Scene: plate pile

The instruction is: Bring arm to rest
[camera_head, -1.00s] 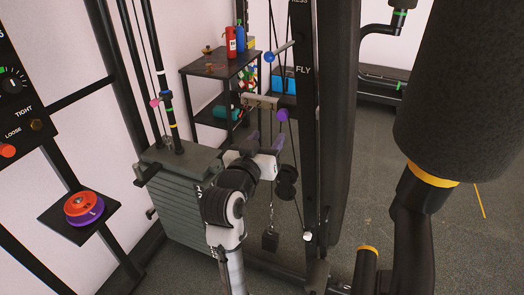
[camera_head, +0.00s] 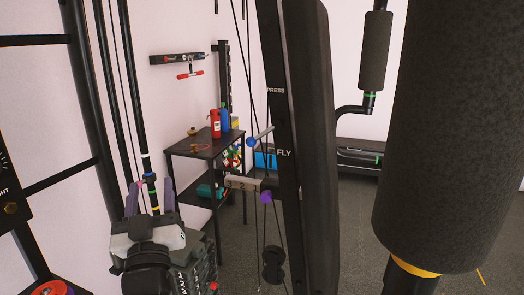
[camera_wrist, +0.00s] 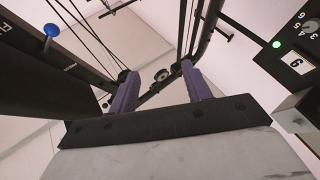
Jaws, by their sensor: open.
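My gripper (camera_head: 149,193) is at the lower left of the head view, with its two purple fingers pointing up and standing apart. It is open, with nothing between the fingers. In the wrist view the gripper (camera_wrist: 159,80) also shows spread and empty, with machine cables and a dark bar beyond it. My arm is folded close below the gripper in the head view, and its lower part is out of the frame. A red plate (camera_head: 52,289) shows at the bottom left edge, mostly cut off.
A cable machine's black upright (camera_head: 285,150) stands right of my gripper. A large padded roller (camera_head: 440,130) fills the right side. Behind is a black shelf table (camera_head: 205,147) with a red bottle (camera_head: 215,124). Thin bars and cables stand close to my gripper.

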